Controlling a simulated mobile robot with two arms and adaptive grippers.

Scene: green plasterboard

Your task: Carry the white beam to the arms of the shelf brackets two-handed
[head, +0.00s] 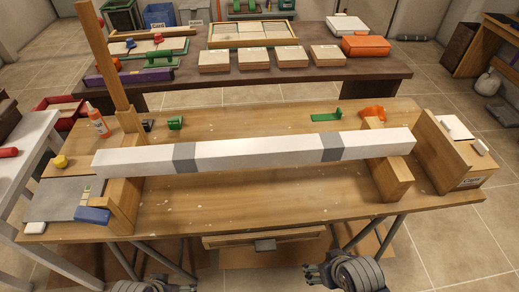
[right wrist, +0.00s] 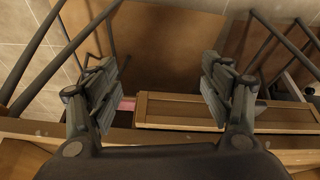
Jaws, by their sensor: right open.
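The white beam (head: 255,152) with two grey bands lies level across the workbench, raised above its top. Its left part lies at a wooden support (head: 125,190) and its right part over a wooden block (head: 390,172). I cannot tell for sure which parts are the shelf brackets. My right gripper (head: 312,273) is in front of the bench at the bottom, apart from the beam. In the right wrist view its fingers (right wrist: 160,92) are spread with nothing between them. Only a sliver of my left arm's end (head: 150,287) shows at the bottom edge; its fingers cannot be made out.
A tall wooden post (head: 104,60) rises at the bench's left. A wooden box (head: 455,158) stands at the right end. Small green clamps, an orange piece (head: 373,113) and a glue bottle (head: 97,122) lie behind the beam. A drawer (right wrist: 180,110) hangs under the bench's front.

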